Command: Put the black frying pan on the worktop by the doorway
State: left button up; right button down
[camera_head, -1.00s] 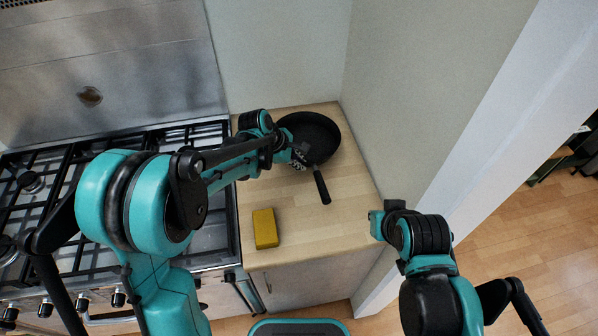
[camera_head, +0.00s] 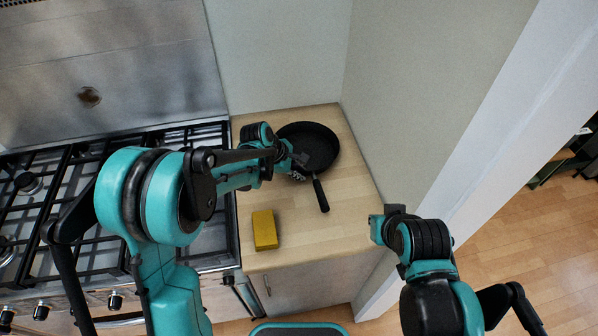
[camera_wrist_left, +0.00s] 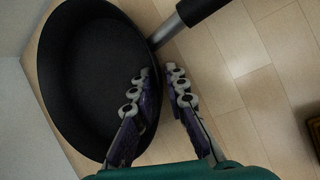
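The black frying pan (camera_head: 307,140) is at the back of the wooden worktop (camera_head: 300,240) beside the cooker, its handle pointing to the front. It looks level and low over the worktop; I cannot see clearly whether its base touches. My left gripper (camera_head: 302,166) is at the pan's near rim, left of the handle. In the left wrist view, the pan (camera_wrist_left: 85,75) fills the left side. The left gripper's fingers (camera_wrist_left: 157,75) straddle its rim, one inside and one outside, close together as if shut on it. My right gripper (camera_head: 377,222) is at the worktop's right edge, away from the pan; its fingers are unclear.
A yellow sponge (camera_head: 264,230) lies on the worktop's front left. The gas hob (camera_head: 60,190) adjoins the worktop on the left. Walls (camera_head: 420,90) bound it at the back and right. The doorway and wooden floor (camera_head: 540,240) are further right. The worktop's front right is clear.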

pick_arm(q)
jog(key=shift+r, duration=0.1)
jog(key=shift+a+r, duration=0.15)
jog(key=shift+r, duration=0.15)
jog(key=p+v, duration=0.3)
jog(key=v, duration=0.8)
jog(key=s+a+r+m+t+y, duration=0.2)
jog(key=s+a+m, duration=0.4)
jog(key=s+m, duration=0.2)
jog(key=s+a+r+m+t+y, duration=0.2)
jog(key=s+a+m, duration=0.5)
jog(key=s, duration=0.6)
jog(key=shift+r+m+y, duration=0.5)
jog(key=shift+r, duration=0.05)
jog(key=shift+f, duration=0.1)
notch_tip(320, 180, down, 5)
jog(key=b, duration=0.5)
jog(key=shift+f, duration=0.15)
